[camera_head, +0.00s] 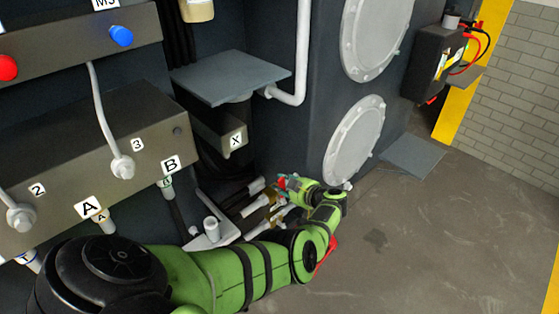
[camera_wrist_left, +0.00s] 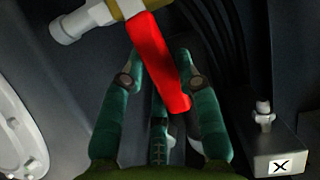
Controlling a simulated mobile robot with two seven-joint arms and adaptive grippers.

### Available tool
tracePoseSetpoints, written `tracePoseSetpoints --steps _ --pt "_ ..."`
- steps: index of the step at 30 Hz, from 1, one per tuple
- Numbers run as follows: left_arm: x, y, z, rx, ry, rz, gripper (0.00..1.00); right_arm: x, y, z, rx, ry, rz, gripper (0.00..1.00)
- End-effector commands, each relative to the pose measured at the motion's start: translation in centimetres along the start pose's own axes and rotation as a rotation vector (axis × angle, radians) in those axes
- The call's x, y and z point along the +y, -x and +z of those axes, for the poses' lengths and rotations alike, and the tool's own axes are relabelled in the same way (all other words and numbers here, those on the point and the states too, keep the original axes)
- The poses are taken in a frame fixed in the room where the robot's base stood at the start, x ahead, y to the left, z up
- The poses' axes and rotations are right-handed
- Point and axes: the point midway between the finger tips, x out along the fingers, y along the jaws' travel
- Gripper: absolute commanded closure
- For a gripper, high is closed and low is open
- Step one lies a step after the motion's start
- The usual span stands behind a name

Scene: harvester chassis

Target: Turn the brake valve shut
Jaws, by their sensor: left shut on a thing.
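The brake valve shows in the left wrist view as a brass-coloured body (camera_wrist_left: 129,7) on a pale pipe, with a long red lever handle (camera_wrist_left: 158,62). The handle runs slanting down from the valve body, between the fingers of my left gripper (camera_wrist_left: 157,66). In the head view my left gripper (camera_head: 289,186) is low beside the chassis. A small bit of the red handle (camera_head: 281,183) shows at its fingertips, and the rest is hidden by the gripper. My right gripper is in neither view.
A grey box labelled X (camera_head: 235,138) is above left of the gripper; it also shows in the wrist view (camera_wrist_left: 292,148). A round white cover (camera_head: 353,140) is on the chassis wall nearby.

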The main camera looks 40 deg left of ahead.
Motion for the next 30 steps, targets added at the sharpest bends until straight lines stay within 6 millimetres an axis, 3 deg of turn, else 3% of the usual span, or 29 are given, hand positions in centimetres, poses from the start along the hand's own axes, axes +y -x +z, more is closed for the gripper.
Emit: tracePoseSetpoints --steps 7,24,25,26,30 --pt "0.7 -0.1 0.2 0.001 -0.078 -0.030 1.00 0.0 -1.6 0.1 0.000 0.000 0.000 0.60" --pt "0.9 -0.1 0.0 0.004 -0.107 -0.041 1.00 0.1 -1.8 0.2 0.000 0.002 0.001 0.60" --pt "0.9 -0.1 0.0 0.004 -0.107 -0.041 0.56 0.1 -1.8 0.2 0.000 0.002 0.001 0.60" --pt "0.9 -0.1 0.0 0.004 -0.107 -0.041 0.44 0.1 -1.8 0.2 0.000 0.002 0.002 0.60" --pt "0.9 -0.1 0.0 0.003 -0.104 -0.041 0.42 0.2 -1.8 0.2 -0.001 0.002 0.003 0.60"
